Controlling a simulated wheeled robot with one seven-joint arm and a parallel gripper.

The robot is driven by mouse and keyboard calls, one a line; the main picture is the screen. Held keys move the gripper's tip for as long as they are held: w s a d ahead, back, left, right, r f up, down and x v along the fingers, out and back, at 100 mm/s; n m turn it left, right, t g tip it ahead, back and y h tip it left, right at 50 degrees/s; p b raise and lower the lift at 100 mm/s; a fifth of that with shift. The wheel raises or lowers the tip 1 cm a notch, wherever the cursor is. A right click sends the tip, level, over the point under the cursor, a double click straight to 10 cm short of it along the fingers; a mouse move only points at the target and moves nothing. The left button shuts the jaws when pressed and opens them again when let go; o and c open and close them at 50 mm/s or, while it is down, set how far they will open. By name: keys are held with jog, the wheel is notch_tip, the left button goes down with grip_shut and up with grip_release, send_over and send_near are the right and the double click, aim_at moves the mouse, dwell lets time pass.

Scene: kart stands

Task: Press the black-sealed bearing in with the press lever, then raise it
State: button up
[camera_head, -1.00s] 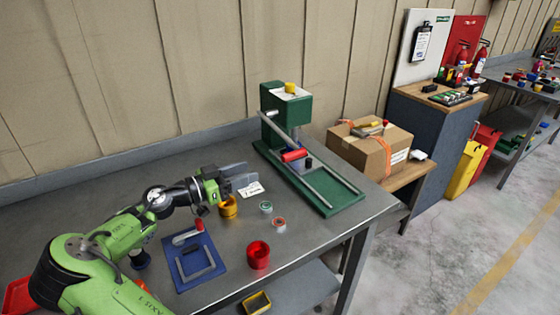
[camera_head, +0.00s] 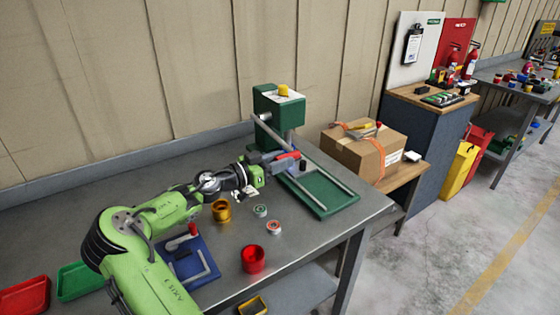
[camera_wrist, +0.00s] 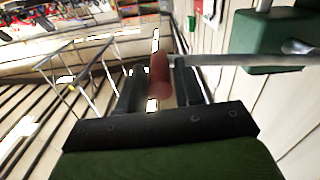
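The green press (camera_head: 278,105) stands at the back right of the table. Its grey lever (camera_head: 268,131) slants down to a red handle (camera_head: 288,155). My gripper (camera_head: 282,160) is at this handle. In the wrist view the red handle (camera_wrist: 160,76) lies between the two fingers (camera_wrist: 160,90), with a gap showing, so the gripper looks open around it. The lever bar also shows in the wrist view (camera_wrist: 250,60). A small black piece (camera_head: 303,166) shows at the press base; I cannot tell whether it is the black-sealed bearing.
A green-faced ring (camera_head: 260,211), a red-faced ring (camera_head: 274,227), a yellow cup (camera_head: 221,211) and a red cup (camera_head: 253,259) stand on the table (camera_head: 320,235). A blue fixture plate (camera_head: 205,270) lies near my arm. A cardboard box (camera_head: 365,150) stands beyond the table's right edge.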

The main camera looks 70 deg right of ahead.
grip_shut()
notch_tip(320, 180, up, 12)
jog(key=w+d+n+p, duration=0.1)
jog(key=n+p, duration=0.5)
jog(key=p, duration=0.5)
jog(key=shift+w+d+p, duration=0.2)
jog(key=shift+w+p, duration=0.05)
jog(key=shift+p, duration=0.15)
jog(key=shift+r, duration=0.1)
jog(key=shift+o, duration=0.8)
grip_release()
jog(key=shift+o, duration=1.1)
